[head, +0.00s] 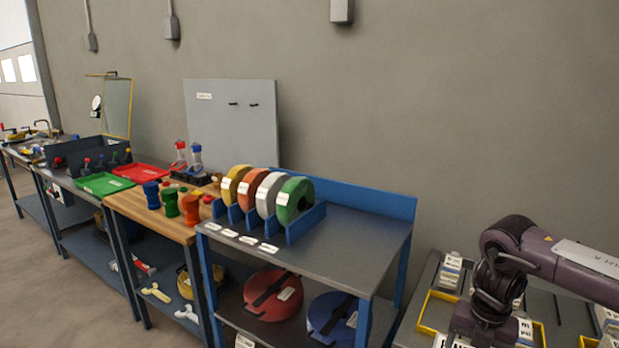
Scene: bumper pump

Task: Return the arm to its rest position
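My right arm (560,262) comes in from the right edge, dark purple-grey with a pale label on its upper link. It bends at a rounded joint and points down over a grey surface at the lower right. Its lower end is cut off by the bottom of the picture, and no fingers of my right gripper show. My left arm and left gripper are not in the head view.
Under my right arm is a surface with a yellow-edged tray (425,322) and small white labelled items (451,270). Left of it stands a blue-framed table (355,245) with a rack of colored rings (267,196). A wooden-topped bench (150,215) holds colored bottles. The wall is behind.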

